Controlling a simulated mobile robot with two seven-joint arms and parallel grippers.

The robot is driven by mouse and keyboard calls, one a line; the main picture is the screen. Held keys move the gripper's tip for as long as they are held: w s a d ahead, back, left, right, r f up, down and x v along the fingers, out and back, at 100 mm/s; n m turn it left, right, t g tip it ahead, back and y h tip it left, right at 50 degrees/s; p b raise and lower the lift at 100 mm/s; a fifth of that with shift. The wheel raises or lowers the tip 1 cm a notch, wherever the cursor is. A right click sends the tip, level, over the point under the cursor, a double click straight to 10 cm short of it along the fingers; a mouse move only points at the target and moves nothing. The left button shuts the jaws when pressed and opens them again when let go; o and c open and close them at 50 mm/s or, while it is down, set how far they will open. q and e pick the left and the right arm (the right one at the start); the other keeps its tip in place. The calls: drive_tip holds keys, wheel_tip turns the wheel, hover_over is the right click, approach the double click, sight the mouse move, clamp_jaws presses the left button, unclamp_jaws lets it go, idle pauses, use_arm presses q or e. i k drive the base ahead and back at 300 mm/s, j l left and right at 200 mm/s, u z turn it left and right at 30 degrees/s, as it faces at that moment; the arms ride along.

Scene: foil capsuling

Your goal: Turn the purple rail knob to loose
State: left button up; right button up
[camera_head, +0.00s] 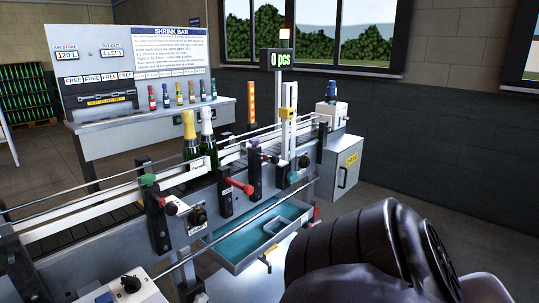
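A small purple knob (255,143) sits on top of a black rail post at the middle of the conveyor, close to the guide rails. It is small in this view, and I cannot tell from it how tight it is. Neither of my grippers shows. A thick black arm link of mine fills the lower right, and its gripper is out of view.
The conveyor (35,232) runs from lower left to upper right with two bottles (208,140) on it. A green knob (148,180), a red handle (240,187) and a teal tray (262,236) are nearby. A grey cabinet (340,168) stands at the far end.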

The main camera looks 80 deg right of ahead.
sight(254, 141)
drive_tip(key=z, duration=2.65)
drive_tip(key=l+u, duration=0.1)
drive_tip(key=u, duration=0.35)
drive_tip(key=i+l+u, duration=0.1)
drive_tip(key=u, duration=0.35)
drive_tip(key=l+u, duration=0.15)
drive_tip(key=u, duration=0.3)
drive_tip(key=l+u, duration=0.55)
drive_tip(key=l, duration=0.25)
